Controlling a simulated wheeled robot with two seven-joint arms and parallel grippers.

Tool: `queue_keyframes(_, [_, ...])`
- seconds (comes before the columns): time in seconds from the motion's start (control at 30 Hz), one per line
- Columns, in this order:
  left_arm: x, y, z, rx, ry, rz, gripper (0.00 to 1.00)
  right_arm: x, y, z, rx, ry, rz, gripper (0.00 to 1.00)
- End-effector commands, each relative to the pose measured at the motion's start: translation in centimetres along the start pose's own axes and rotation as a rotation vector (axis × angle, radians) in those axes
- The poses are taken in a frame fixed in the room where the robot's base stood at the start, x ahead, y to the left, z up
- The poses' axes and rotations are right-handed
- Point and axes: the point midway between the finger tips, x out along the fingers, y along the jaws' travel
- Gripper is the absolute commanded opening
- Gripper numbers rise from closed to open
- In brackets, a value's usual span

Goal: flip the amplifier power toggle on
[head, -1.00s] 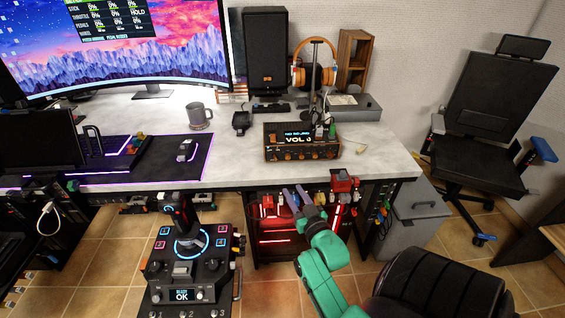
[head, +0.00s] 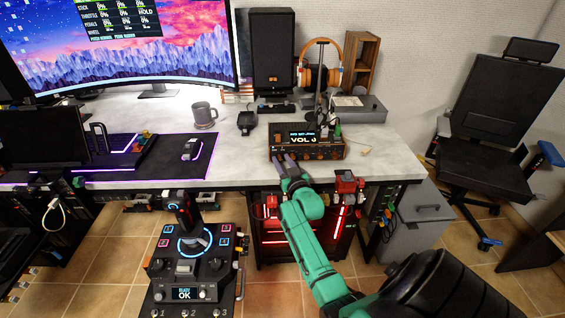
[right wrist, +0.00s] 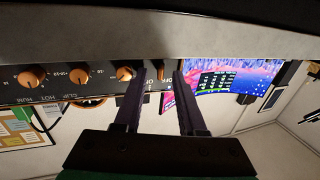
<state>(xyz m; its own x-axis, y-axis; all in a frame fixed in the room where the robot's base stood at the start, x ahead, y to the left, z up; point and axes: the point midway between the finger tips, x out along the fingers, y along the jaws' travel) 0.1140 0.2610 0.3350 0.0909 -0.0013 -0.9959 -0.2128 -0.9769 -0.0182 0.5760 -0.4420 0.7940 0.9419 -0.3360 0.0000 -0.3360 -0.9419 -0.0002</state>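The amplifier (head: 334,152) is a dark box with orange trim, orange knobs and a lit display reading VOL 0, near the table's front edge. My right gripper (head: 285,164) is at the left end of its front panel. In the right wrist view the amplifier's panel (right wrist: 55,86) shows upside down with orange knobs and labels, one reading OFF. The small power toggle (right wrist: 161,70) shows between the two dark fingers of my right gripper (right wrist: 157,75), which are apart with gaps beside it. Contact cannot be told. My left gripper is not in view.
Headphones on a stand (head: 320,76) and a grey box (head: 360,108) stand behind the amplifier. A red-lit case (head: 300,228) sits under the table. The table between mug and amplifier is mostly clear.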

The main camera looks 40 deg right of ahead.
Motion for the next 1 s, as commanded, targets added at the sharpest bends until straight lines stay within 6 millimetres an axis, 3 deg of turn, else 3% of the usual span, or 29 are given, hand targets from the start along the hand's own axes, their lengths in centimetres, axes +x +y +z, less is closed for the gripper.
queue_keyframes(0.03, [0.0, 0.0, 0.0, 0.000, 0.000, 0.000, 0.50, 0.0, 0.0, 0.0, 0.000, 0.000, 0.000, 0.36])
queue_keyframes(0.13, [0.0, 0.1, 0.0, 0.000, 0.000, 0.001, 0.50, 0.0, 0.0, 0.0, 0.000, 0.000, 0.000, 0.00])
queue_keyframes(1.0, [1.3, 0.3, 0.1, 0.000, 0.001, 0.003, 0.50, 0.0, 0.5, -0.1, 0.000, 0.001, -0.127, 0.00])
